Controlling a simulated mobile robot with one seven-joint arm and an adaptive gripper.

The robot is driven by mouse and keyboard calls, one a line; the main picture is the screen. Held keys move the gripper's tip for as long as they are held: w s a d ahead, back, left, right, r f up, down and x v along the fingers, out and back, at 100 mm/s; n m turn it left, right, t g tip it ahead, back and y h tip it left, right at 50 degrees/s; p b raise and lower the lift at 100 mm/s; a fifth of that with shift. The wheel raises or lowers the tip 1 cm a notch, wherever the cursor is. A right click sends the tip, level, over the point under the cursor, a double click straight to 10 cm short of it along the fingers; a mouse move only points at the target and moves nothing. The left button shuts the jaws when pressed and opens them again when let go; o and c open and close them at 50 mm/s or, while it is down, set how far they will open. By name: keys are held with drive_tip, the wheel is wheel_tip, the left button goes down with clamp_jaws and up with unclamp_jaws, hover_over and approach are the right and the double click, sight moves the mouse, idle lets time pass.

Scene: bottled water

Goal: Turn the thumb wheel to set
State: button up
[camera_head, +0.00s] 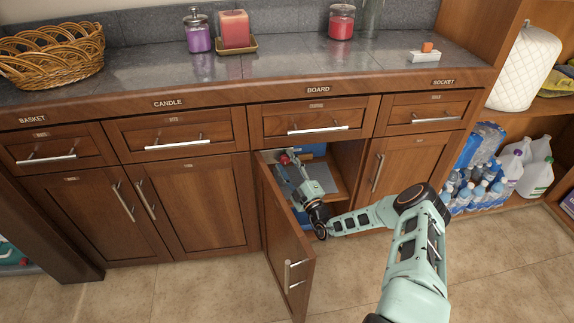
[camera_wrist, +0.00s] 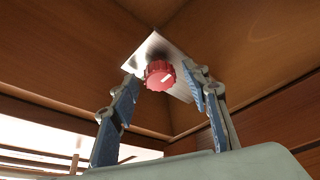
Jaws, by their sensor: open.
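The thumb wheel is a red ribbed knob (camera_wrist: 158,75) with a white pointer mark, on a pale metal plate (camera_wrist: 153,47) inside the open cabinet. In the wrist view the mark points toward the right. The knob also shows as a small red spot in the head view (camera_head: 284,159). My gripper (camera_wrist: 161,80) is open, with one finger on each side of the knob. The left finger seems a little apart from it; the right finger is close, and I cannot tell whether it touches. No setting label is readable.
The cabinet door (camera_head: 285,243) stands open toward the front, left of my arm. A drawer (camera_head: 313,118) is shut above the opening. A shelf (camera_head: 332,188) and something blue show inside the cabinet. Water bottles (camera_head: 478,190) stand on the right. The floor in front is clear.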

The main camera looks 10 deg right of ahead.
drive_tip(key=shift+c, duration=0.2)
drive_tip(key=c, duration=1.1)
drive_tip(key=shift+n, duration=0.3)
